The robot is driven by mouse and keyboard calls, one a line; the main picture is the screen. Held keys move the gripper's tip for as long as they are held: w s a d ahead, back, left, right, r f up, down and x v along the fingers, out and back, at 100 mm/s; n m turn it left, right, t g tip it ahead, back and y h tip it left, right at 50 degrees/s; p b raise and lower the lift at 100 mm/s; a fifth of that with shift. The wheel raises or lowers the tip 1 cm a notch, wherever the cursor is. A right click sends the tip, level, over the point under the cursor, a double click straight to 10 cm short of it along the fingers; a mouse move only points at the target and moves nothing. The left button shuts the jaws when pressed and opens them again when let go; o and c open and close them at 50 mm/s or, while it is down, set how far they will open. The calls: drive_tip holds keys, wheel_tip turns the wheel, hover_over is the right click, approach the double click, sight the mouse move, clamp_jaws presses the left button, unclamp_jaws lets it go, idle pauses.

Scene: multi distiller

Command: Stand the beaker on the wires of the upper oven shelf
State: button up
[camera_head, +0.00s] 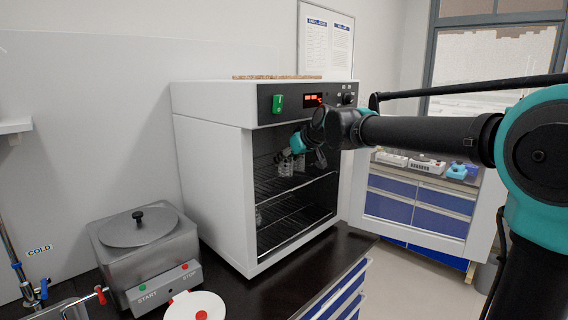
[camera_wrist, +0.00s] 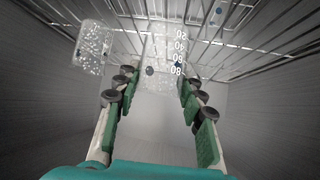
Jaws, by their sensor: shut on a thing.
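My gripper (camera_head: 300,153) reaches through the open front of the oven (camera_head: 215,180), above the upper wire shelf (camera_head: 302,186). In the wrist view, my gripper (camera_wrist: 156,78) is shut on a clear beaker (camera_wrist: 158,55) with white volume marks, held between the fingertips. The beaker (camera_head: 299,164) shows small and partly hidden in the head view. Shelf wires (camera_wrist: 250,42) run behind it in the wrist view. I cannot tell whether its base touches the wires.
Another clear glass vessel (camera_wrist: 91,46) stands left of the held beaker in the wrist view. A lower shelf (camera_head: 296,215) lies below. The oven door (camera_head: 420,205) is swung open to the right. A steel bath (camera_head: 140,245) stands left of the oven.

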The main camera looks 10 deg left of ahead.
drive_tip(key=shift+w+a+f, duration=0.2)
drive_tip(key=shift+f, duration=0.2)
drive_tip(key=shift+w+a+f, duration=0.15)
drive_tip(key=shift+a+f, duration=0.05)
drive_tip(key=shift+f, duration=0.15)
drive_tip(key=shift+f, duration=0.1)
drive_tip(key=o, duration=1.2)
drive_tip(key=shift+o, duration=0.2)
